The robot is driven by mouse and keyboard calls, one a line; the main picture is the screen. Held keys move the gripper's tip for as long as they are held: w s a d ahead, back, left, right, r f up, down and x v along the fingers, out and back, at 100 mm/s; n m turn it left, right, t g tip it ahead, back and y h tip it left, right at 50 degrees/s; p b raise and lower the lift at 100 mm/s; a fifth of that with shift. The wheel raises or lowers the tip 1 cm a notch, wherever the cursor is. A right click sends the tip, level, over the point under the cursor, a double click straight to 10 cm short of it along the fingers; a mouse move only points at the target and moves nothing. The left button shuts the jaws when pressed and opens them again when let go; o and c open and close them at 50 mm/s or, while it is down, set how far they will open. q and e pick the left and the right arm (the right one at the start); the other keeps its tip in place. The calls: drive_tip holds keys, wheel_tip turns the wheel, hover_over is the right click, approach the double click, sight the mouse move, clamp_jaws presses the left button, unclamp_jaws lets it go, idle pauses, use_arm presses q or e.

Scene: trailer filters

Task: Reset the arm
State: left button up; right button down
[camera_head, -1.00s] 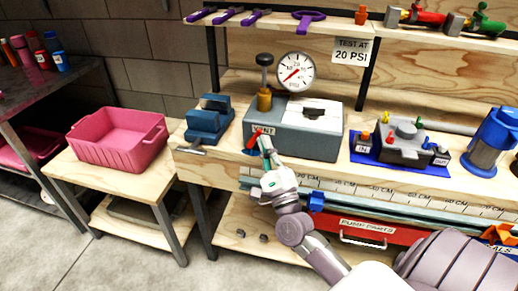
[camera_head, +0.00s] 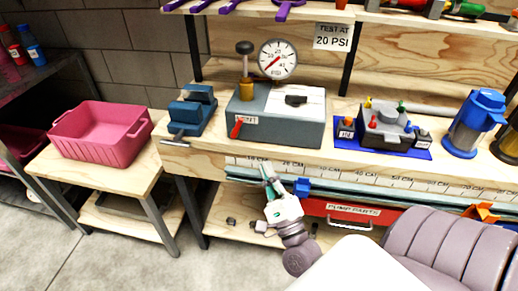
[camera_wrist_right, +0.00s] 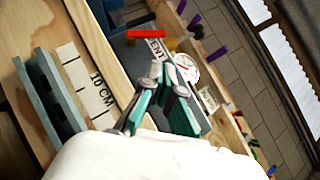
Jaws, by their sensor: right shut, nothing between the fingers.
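My right gripper (camera_head: 270,178) is shut and empty in front of the workbench's front edge, below the grey tester box (camera_head: 285,125). The box carries a red vent lever (camera_head: 236,127), a gauge (camera_head: 278,60) and a brass-based pump handle (camera_head: 245,75). The gripper is apart from the lever. In the right wrist view the gripper (camera_wrist_right: 168,75) points toward the red lever (camera_wrist_right: 145,34) and the gauge (camera_wrist_right: 187,68), its fingers together. My left gripper is not in view.
A pink bin (camera_head: 105,135) stands on the small table at left. A blue vise (camera_head: 190,112) sits on the bench's left end. A blue mat (camera_head: 372,150) with a small pump assembly and a blue filter housing (camera_head: 474,125) are to the right. A red drawer (camera_head: 345,212) lies below.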

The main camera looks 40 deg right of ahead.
drive_tip(key=shift+s+a+f, duration=0.1)
drive_tip(key=shift+s+f, duration=0.25)
drive_tip(key=shift+s, duration=0.3)
